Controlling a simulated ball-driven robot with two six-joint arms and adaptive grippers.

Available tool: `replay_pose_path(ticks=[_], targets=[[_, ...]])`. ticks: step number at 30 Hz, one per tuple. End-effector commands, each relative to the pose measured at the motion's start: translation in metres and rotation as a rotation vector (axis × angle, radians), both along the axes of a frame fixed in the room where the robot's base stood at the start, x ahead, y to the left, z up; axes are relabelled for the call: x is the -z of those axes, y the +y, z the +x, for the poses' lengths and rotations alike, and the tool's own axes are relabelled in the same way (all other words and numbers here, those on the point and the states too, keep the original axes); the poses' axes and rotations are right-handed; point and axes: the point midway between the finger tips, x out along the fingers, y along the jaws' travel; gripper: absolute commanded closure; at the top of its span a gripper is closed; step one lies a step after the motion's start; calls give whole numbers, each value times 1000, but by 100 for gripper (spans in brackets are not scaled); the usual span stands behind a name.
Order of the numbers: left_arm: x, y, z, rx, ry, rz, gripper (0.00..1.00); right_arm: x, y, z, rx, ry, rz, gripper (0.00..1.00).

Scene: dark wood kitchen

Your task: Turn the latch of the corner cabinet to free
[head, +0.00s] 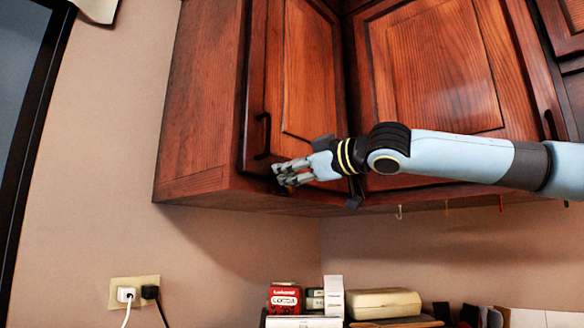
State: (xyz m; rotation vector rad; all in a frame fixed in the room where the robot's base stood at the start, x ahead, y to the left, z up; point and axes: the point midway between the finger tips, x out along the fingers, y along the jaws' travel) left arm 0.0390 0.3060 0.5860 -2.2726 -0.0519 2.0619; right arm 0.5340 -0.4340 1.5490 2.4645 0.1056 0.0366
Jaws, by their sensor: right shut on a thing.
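The corner cabinet (425,75) is dark reddish wood and hangs on the wall. Its narrow left door (308,80) looks closed and has a dark vertical handle (263,135) near its left edge. My right gripper (283,176) is at the lower left corner of that door, just below the handle. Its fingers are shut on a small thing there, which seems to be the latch. The fingers cover it, so its turn angle cannot be seen. My left gripper is not in view.
Small hooks (399,212) hang under the cabinet. Below are a red cocoa box (285,299), a cream container (384,303) and a wall outlet (134,291) with two plugs.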

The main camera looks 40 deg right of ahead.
Motion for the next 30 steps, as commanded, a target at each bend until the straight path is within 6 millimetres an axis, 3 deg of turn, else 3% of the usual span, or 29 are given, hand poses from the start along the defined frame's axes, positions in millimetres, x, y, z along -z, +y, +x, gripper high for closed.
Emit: replay_pose_path(ticks=[18,30], targets=[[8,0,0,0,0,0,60,21,14,-1,-1,-49,-576,100],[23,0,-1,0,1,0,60,32,16,-1,0,-70,-830,100]])
